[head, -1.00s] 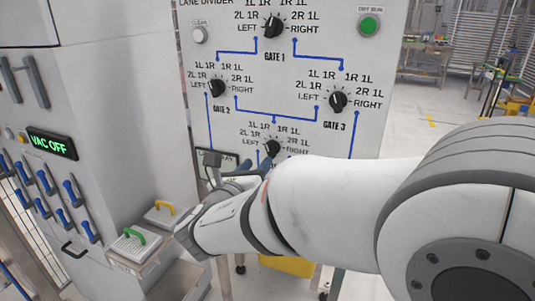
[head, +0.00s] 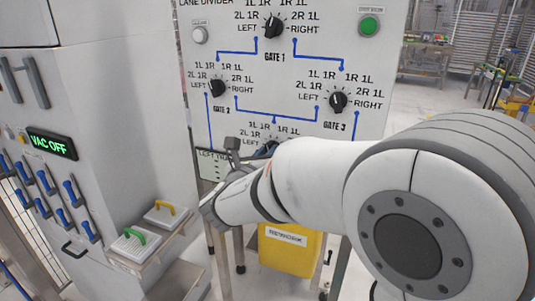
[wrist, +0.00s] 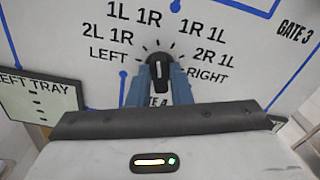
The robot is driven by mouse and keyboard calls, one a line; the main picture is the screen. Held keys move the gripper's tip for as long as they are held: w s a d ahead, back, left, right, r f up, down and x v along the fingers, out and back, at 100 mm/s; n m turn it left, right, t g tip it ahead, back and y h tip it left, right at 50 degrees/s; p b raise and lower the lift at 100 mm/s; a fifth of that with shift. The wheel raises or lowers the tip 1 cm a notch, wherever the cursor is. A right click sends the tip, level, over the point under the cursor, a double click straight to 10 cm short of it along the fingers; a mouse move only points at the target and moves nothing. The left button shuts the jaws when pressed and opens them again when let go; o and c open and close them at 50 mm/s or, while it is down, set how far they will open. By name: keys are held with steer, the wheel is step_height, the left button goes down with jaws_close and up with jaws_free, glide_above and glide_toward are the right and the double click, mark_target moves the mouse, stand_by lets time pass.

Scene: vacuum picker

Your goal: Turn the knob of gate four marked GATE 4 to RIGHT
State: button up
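The GATE 4 knob (wrist: 159,70) is black, and its white line points nearly straight up between the 1L 1R and 1R 1L labels. Its RIGHT label (wrist: 207,76) is at the lower right of the dial. My gripper (wrist: 160,78) has its two blue fingers parted, one on each side of the knob. I cannot tell whether they touch it. The plate lettering under the knob shows partly between the fingers.
The GATE 1 (head: 273,27), GATE 2 (head: 217,88) and GATE 3 (head: 338,101) knobs are on the same panel. A LEFT TRAY sign (wrist: 40,100) is left of the gripper. A yellow bin (head: 289,252) stands below, and a vacuum cabinet (head: 110,120) is at left.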

jaws_close()
steer(key=shift+f+b, duration=0.1)
steer(key=shift+b, duration=0.25)
